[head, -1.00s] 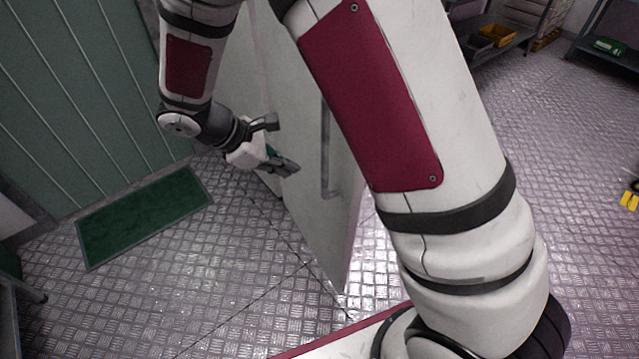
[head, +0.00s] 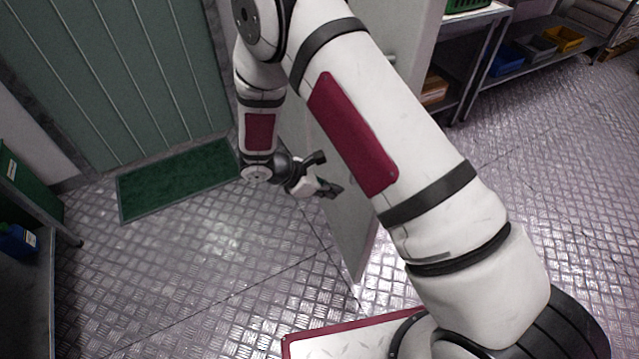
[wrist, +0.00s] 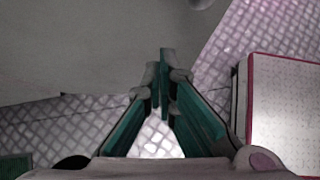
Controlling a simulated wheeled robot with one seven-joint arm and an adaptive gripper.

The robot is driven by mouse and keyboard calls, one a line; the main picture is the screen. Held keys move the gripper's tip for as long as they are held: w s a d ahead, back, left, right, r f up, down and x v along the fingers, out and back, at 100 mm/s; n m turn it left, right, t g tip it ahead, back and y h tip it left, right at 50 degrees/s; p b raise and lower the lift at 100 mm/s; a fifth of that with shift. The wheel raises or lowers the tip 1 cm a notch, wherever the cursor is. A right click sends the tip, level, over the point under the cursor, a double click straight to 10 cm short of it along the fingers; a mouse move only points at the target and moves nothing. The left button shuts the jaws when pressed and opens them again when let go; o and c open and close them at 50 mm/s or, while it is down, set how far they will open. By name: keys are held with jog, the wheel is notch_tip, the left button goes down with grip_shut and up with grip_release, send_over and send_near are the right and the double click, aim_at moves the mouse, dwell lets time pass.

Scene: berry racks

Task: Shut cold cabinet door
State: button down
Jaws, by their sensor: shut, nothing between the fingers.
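The cold cabinet door (head: 352,225) is a pale upright panel in the middle of the head view. It stands swung out over the floor, and my arm covers much of its upper part. My gripper (head: 338,190) is at the left face of the door, low down. In the wrist view my gripper (wrist: 163,85) has its fingertips together with nothing between them, and a grey surface (wrist: 90,45), seemingly the door, fills the top left. I cannot tell whether the fingers touch the door. The door's handle is mostly hidden behind my arm.
A green mat (head: 178,178) lies before the green wall panels (head: 110,80) at the left. A shelf with a blue container (head: 18,240) stands at the left edge. Racks with coloured bins (head: 507,62) stand at the back right. The floor between is clear.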

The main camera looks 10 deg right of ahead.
jog(key=shift+w+d+f, duration=0.1)
jog(key=shift+d+f, duration=0.1)
jog(key=shift+d, duration=0.65)
jog(key=shift+w+d+f, duration=0.15)
jog(key=shift+d, duration=0.7)
jog(key=shift+w+d+f, duration=0.1)
jog(key=shift+d+f, duration=0.1)
jog(key=shift+d, duration=0.65)
